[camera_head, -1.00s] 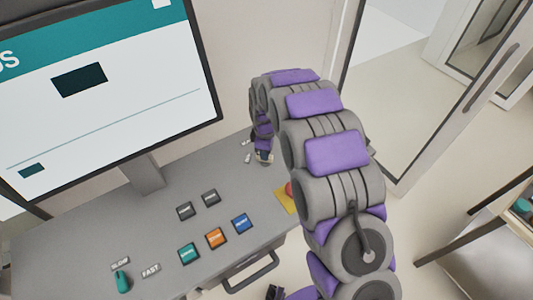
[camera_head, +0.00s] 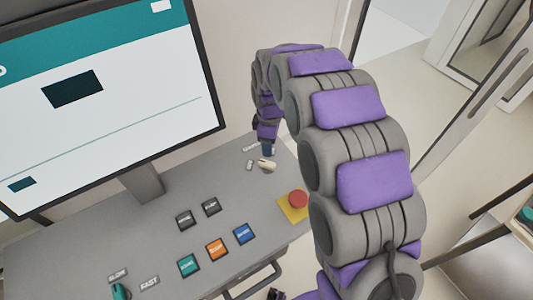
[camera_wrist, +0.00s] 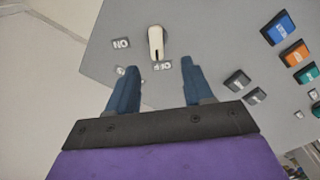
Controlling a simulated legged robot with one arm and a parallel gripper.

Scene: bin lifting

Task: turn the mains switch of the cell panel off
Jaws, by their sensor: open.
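The mains switch is a cream lever (camera_wrist: 156,42) on the grey panel top (camera_wrist: 205,35). In the head view the lever (camera_head: 267,165) is near the panel's far right corner. In the wrist view an ON label (camera_wrist: 121,43) is left of it and an OFF label (camera_wrist: 162,66) is just below it. The lever's dark-marked end lies close to the OFF label. My gripper (camera_wrist: 157,66) is open and empty. Its two blue fingers frame the lever's near end in the picture, one on each side. I cannot tell whether either finger touches it.
A red emergency button (camera_head: 298,199) on a yellow plate is at the panel's right edge, near my arm. Orange (camera_head: 217,249), blue (camera_head: 244,234), green and dark buttons lie further left. A large monitor (camera_head: 110,90) stands behind them.

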